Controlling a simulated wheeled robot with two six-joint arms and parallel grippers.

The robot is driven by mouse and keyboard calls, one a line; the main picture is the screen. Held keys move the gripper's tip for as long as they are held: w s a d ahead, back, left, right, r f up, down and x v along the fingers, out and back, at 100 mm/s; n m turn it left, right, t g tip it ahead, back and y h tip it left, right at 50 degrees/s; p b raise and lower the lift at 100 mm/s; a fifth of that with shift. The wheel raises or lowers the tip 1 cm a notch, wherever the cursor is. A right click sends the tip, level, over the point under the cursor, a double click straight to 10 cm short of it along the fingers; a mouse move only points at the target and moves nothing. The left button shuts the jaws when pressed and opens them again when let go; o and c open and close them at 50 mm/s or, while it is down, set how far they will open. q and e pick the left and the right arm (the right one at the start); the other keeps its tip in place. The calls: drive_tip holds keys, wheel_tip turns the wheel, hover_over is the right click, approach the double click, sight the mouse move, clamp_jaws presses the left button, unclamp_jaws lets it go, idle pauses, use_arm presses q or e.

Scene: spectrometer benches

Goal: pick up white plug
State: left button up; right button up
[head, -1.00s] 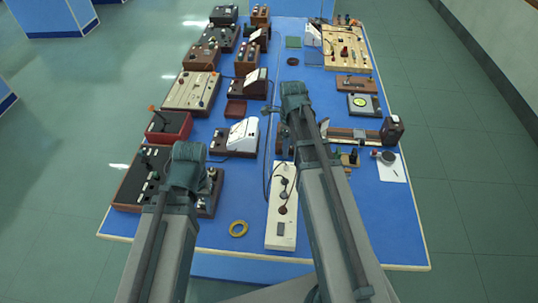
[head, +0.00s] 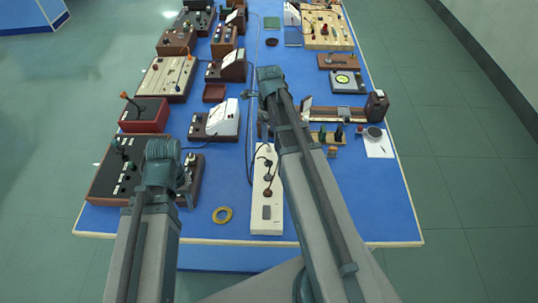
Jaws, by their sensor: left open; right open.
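A white power strip (head: 267,222) lies lengthwise on the near middle of the blue table, with dark plugs (head: 267,192) and a black cable on it. I cannot make out a white plug for certain. My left gripper (head: 180,186) is open, over the dark box at the near left, its fingers mostly hidden by its own wrist. My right gripper (head: 264,124) is open, beyond the far end of the power strip, largely hidden behind my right arm. I see nothing held in either gripper.
A dark control box (head: 107,182), a red box (head: 144,116) and a white-faced meter (head: 222,118) stand at left. A rail bench (head: 340,114) and white paper (head: 378,147) lie at right. The near right table is clear.

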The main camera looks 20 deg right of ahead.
sight(269, 146)
use_arm(q)
drive_tip(key=shift+f+b, duration=0.55)
drive_tip(key=shift+f, duration=0.55)
use_arm(e)
drive_tip(key=shift+f, duration=1.1)
use_arm(q)
drive_tip(key=shift+f, duration=0.1)
use_arm(e)
drive_tip(key=shift+f, duration=0.1)
use_arm(q)
wheel_tip(269, 146, down, 5)
drive_tip(key=b, duration=0.5)
use_arm(e)
wheel_tip(269, 146, down, 5)
drive_tip(key=shift+s+f, duration=0.1)
clamp_jaws()
